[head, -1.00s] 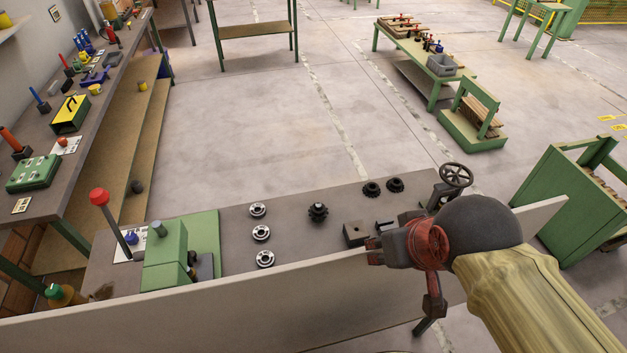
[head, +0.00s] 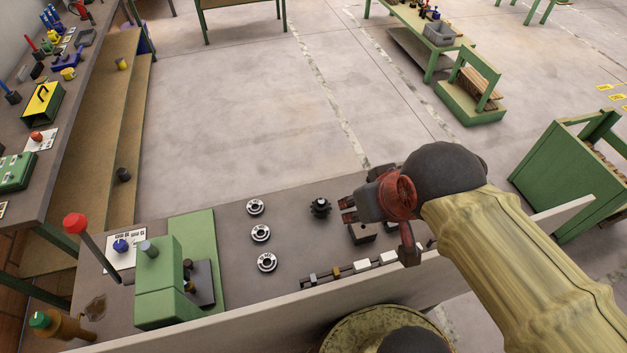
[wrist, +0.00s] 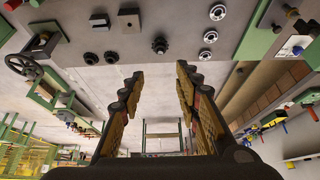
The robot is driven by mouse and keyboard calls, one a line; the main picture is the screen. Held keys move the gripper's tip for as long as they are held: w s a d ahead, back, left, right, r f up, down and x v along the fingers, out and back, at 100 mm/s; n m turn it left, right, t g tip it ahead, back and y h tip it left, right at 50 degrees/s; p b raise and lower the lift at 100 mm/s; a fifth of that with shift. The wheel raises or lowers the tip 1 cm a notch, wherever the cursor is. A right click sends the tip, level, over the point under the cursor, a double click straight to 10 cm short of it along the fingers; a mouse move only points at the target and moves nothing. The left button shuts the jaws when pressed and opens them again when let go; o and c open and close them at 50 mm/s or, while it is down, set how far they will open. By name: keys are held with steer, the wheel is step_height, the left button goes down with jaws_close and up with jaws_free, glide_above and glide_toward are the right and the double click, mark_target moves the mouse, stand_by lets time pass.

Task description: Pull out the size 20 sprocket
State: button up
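A dark toothed sprocket (head: 319,208) stands on the bench in the head view, just left of my gripper (head: 347,208). In the wrist view, two more dark sprockets (wrist: 90,58) (wrist: 110,57) lie left of that single dark sprocket (wrist: 160,45). Three silver rings with dark centres (head: 255,207) (head: 260,233) (head: 267,262) form a column further left on the bench. I cannot read any size marking, so I cannot tell which is size 20. In the wrist view my gripper (wrist: 160,70) has its two fingers wide apart with nothing between them.
A green press-like fixture (head: 160,280) and a red-knobbed lever (head: 90,240) stand on the bench's left. A grey panel (head: 240,322) runs along its near edge, with a row of small blocks (head: 337,271) behind. A handwheel (wrist: 25,65) shows in the wrist view.

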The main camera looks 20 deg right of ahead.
steer(key=shift+o, duration=1.1)
steer(key=shift+w+f, duration=0.3)
steer(key=shift+w, duration=0.15)
steer(key=shift+o, duration=0.4)
steer(key=shift+g, duration=0.7)
steer(key=w, duration=0.2)
steer(key=w+f, duration=0.1)
steer(key=w, duration=0.2)
steer(key=shift+w+f, duration=0.3)
steer(key=shift+f, duration=0.05)
steer(key=g+p, duration=0.1)
steer(key=g, duration=0.3)
glide_above(320, 201)
step_height(320, 201, down, 21)
steer(key=shift+s+f, duration=0.1)
steer(key=shift+f, duration=0.45)
step_height(320, 201, down, 8)
steer(key=shift+f+b, duration=0.1)
steer(key=shift+b, duration=0.2)
steer(key=c, duration=0.3)
